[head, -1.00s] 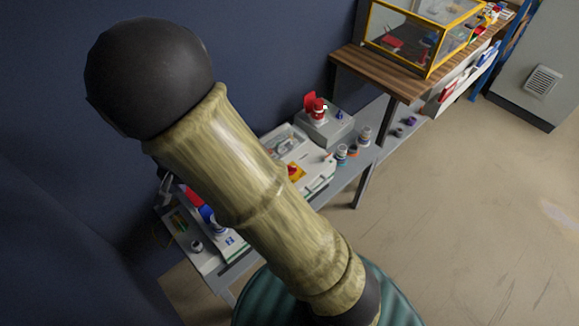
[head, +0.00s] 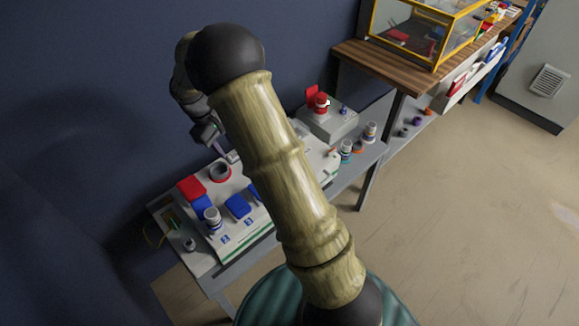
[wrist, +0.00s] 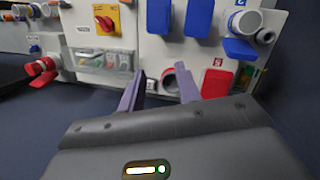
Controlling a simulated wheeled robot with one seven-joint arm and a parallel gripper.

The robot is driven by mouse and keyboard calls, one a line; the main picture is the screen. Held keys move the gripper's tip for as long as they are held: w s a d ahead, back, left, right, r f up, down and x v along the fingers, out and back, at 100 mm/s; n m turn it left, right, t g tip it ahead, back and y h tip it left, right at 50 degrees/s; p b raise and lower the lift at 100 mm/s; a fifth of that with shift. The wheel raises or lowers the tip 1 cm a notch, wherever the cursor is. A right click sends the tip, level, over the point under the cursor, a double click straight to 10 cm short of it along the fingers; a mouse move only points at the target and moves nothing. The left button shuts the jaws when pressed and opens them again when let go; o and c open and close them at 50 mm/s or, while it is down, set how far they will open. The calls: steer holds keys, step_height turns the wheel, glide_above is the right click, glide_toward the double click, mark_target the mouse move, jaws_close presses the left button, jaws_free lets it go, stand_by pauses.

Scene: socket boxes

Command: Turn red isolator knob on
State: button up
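The red isolator knob (wrist: 103,22) sits on a yellow plate (wrist: 98,10) on a light panel, at the upper left of the wrist view. Its handle looks slanted; I cannot tell its exact setting. In the head view my own arm hides it. My gripper (wrist: 160,73) is open, with two purple fingers apart and nothing held between them. The fingers point at the panel below and right of the knob, close to a red-ringed round socket (wrist: 170,82). In the head view my gripper (head: 228,155) is above the socket box, near the wall.
The socket box (head: 262,222) carries blue flaps (head: 237,206) and a red flap (head: 192,187). A grey box with a red emergency-type knob (head: 321,103) stands behind it. Small plugs (head: 370,132) stand on the bench's right. A yellow-framed case (head: 405,45) sits on the wooden table.

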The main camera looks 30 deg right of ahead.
steer(key=w+d+f+n+b, duration=0.1)
steer(key=w+d+n+b, duration=0.1)
steer(key=d, duration=0.5)
steer(key=w+d+f+n+g+h+b, duration=0.1)
steer(key=w+d+n+b, duration=0.1)
steer(key=d, duration=0.6)
steer(key=shift+w+f+n+b, duration=0.3)
steer(key=shift+w+f+n, duration=0.15)
steer(key=shift+n, duration=0.45)
steer(key=shift+d, duration=0.1)
steer(key=x, duration=0.5)
steer(key=b+x, duration=0.1)
steer(key=x, duration=1.1)
steer(key=shift+s+d, duration=0.15)
steer(key=shift+s, duration=0.2)
jaws_close()
